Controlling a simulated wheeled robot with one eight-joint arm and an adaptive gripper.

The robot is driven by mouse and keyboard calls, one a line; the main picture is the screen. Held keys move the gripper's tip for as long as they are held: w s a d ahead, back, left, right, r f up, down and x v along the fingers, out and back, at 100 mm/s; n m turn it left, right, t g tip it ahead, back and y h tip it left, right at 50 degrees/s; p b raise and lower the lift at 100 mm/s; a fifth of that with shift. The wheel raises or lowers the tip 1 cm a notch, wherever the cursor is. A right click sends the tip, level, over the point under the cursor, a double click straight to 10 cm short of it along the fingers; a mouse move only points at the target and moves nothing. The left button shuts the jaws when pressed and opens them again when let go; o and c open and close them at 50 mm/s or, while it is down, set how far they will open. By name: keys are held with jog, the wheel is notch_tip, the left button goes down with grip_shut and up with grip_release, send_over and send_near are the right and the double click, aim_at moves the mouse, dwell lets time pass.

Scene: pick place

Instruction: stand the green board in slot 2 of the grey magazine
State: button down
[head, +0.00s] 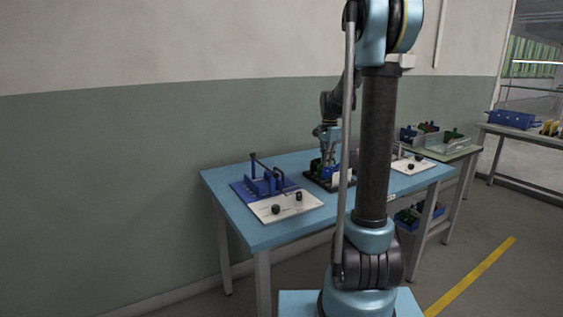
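My gripper (328,163) points down over a dark tray-like holder (313,183) at the middle of the blue table. Small green, blue and white parts stand in or on this holder, right below the fingers. A green piece (331,173) there may be the green board, but it is too small to be sure. I cannot tell whether the fingers touch it or are closed on it. I cannot make out a grey magazine or its slots; my arm hides part of the table right of the holder.
A blue fixture (262,187) with a raised bar stands left on the blue table (225,184); a white panel (270,210) with black knobs lies in front. Another white panel (420,168) lies right. A wall is behind.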

notch_tip(320, 180, up, 9)
jog(key=s+f+n, duration=0.3)
jog(key=s, duration=0.9)
jog(key=s+f+n+t, duration=0.1)
jog(key=s+f+n, duration=0.2)
jog(key=s, duration=1)
jog(key=shift+n, duration=0.8)
jog(key=shift+w, duration=0.1)
